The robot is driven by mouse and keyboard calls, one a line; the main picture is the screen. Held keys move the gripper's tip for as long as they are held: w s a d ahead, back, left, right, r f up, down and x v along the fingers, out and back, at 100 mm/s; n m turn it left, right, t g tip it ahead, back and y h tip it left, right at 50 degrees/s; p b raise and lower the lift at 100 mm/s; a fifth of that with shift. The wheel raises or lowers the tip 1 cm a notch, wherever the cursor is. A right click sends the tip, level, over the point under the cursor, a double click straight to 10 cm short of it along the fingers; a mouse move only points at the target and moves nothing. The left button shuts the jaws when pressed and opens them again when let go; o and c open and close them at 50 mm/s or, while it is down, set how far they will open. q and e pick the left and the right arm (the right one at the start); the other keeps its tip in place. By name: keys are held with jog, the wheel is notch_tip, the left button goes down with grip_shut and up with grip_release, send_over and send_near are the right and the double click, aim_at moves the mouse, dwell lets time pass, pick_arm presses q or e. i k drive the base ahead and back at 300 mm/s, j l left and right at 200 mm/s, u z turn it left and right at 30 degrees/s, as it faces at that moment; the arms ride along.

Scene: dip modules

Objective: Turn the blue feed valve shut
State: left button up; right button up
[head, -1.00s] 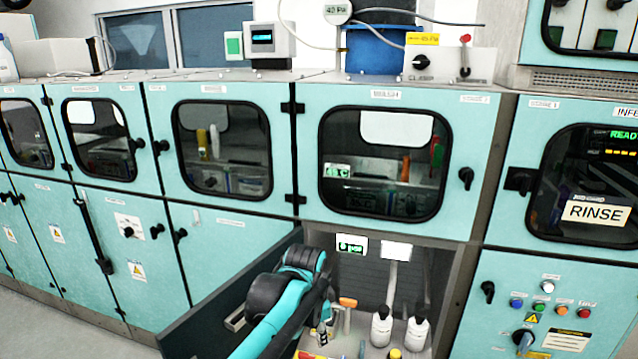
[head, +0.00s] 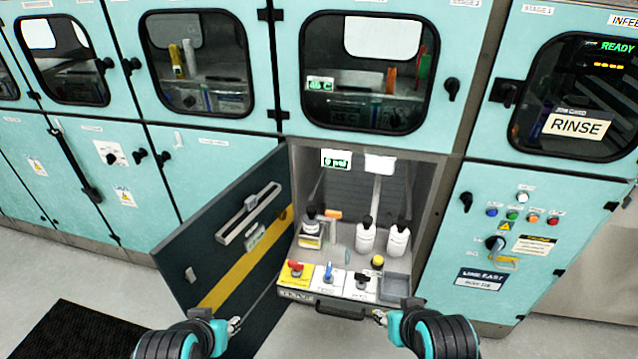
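The blue valve (head: 328,273) stands on a white plate at the front of the open lower compartment, between a red valve (head: 296,268) on a yellow plate and a black-handled one (head: 362,280). Its blue handle looks roughly upright in the picture; its exact angle is too small to tell. My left gripper (head: 236,324) is below and left of the valves, in front of the compartment and apart from them. My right gripper (head: 379,317) is below and right of them, also apart. Both grippers are small and partly hidden by my wrists, so their opening is unclear.
The open door (head: 215,245) hangs to the left of the compartment. White bottles (head: 366,238) and a dark-capped jar (head: 311,232) stand behind the valves. A grey tray (head: 396,287) sits at right, and a black handle (head: 340,309) juts from the front edge.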

aim_at(328, 274)
jog(key=j+z, duration=0.2)
jog(key=z, duration=0.15)
jog(key=j+z, duration=0.15)
jog(key=z, duration=0.2)
jog(key=j+z, duration=0.2)
jog(key=z, duration=0.15)
